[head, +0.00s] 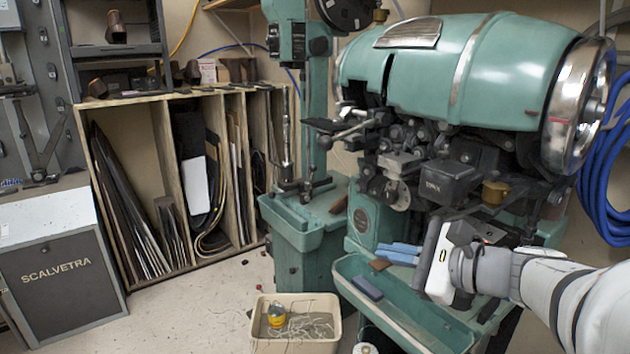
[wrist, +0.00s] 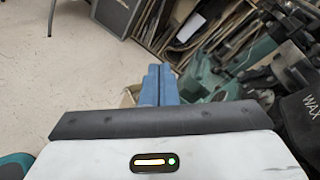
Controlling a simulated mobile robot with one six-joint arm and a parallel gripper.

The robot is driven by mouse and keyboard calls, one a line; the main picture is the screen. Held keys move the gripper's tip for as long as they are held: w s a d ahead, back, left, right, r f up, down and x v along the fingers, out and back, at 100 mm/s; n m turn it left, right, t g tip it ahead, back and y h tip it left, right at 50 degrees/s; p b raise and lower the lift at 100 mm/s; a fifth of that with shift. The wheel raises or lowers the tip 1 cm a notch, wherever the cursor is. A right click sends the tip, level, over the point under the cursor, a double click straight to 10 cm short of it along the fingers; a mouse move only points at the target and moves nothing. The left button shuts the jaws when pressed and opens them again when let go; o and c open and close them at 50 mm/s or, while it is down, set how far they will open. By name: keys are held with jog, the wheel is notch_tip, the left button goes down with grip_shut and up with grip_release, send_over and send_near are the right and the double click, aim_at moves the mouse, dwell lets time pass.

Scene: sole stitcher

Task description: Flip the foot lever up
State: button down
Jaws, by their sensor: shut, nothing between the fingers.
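The green sole stitcher (head: 460,75) stands at the right in the head view. A pale metal lever (head: 347,131) sticks out from the left of its head; I cannot tell for sure if it is the foot lever. My gripper (head: 386,251) is low in front of the machine, above its green tray, with its blue fingers together and empty, pointing left. The fingers also show in the wrist view (wrist: 159,72). They are well below the pale lever and apart from it. My gripper and wrist hide part of the machine's lower front.
The green tray (head: 400,325) below my gripper holds a dark blue block (head: 367,288). A cream bin (head: 295,338) with thread and a yellow spool stands on the floor. A green column machine (head: 305,220) stands left of the stitcher.

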jog(key=w+d+r+m+t+b, duration=0.1)
jog(key=w+d+r+m+t, duration=0.2)
jog(key=d+r+m+t, duration=0.1)
jog(key=shift+d+r+m+t, duration=0.15)
jog(key=shift+d+m+t, duration=0.4)
jog(key=shift+d, duration=0.55)
jog(key=shift+w+a, duration=0.1)
jog(key=shift+w, duration=0.1)
jog(key=s+a+r+x, duration=0.1)
jog(key=r+x, duration=0.2)
jog(key=x, duration=1.7)
jog(key=shift+w+a+r+p, duration=0.2)
jog(key=shift+a+p, duration=0.05)
jog(key=shift+p, duration=0.2)
